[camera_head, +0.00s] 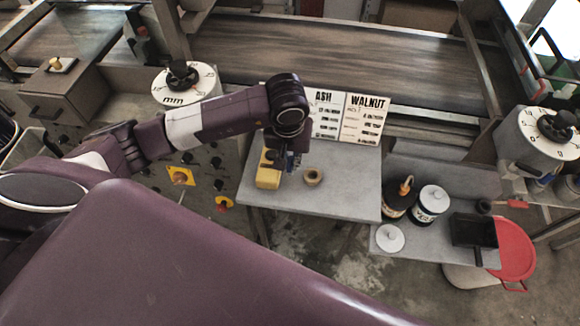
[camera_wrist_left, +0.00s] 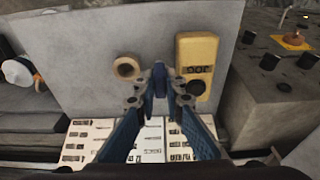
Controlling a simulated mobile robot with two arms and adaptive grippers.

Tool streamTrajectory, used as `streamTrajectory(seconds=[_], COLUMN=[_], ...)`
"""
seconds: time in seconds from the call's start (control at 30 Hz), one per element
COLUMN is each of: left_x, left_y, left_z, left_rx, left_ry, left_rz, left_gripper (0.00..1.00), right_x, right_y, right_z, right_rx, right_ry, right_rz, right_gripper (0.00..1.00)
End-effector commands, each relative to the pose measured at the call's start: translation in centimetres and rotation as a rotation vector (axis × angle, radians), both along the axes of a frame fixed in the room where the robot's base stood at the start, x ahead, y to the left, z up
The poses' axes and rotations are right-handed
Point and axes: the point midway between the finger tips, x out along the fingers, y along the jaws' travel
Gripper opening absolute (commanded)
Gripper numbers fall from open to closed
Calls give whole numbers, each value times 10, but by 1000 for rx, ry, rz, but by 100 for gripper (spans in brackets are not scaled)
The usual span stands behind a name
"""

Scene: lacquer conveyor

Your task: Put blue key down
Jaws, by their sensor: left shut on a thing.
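My left gripper (camera_head: 291,160) hangs over the small grey table (camera_head: 345,195), between a yellow box and a tan ring. In the left wrist view the fingers of the left gripper (camera_wrist_left: 160,88) are closed on a small blue piece, the blue key (camera_wrist_left: 160,78), held at the fingertips. Whether the key touches the table cannot be told. The tan ring (camera_head: 312,177) lies to its right in the head view and shows at left in the wrist view (camera_wrist_left: 126,67). My right gripper is not in view.
ASH and WALNUT cards (camera_head: 346,115) stand at the table's back. Bare table lies right of the ring. A lower shelf holds a white-lidded jar (camera_head: 431,203) and a black box (camera_head: 474,230).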

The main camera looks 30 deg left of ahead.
Motion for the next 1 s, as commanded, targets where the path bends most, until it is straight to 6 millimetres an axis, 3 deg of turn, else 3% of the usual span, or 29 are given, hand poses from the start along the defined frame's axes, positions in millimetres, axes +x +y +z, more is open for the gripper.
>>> streamTrajectory(seconds=[0.33,0.77,0.8,0.83,1.0], left_x=[0,0,0,0,0], left_y=[0,0,0,0,0], left_z=[-42,-49,-47,-47,-47], left_rx=[0,1,0,0,0], left_ry=[1,-2,-1,-1,0], left_rz=[0,-1,-1,-1,-1], left_gripper=[0,0,14,17,17], right_x=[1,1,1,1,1], right_y=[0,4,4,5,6], right_z=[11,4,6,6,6], right_rx=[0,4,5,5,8], right_ry=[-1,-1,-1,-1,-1], right_rz=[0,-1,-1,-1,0], right_gripper=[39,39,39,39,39])
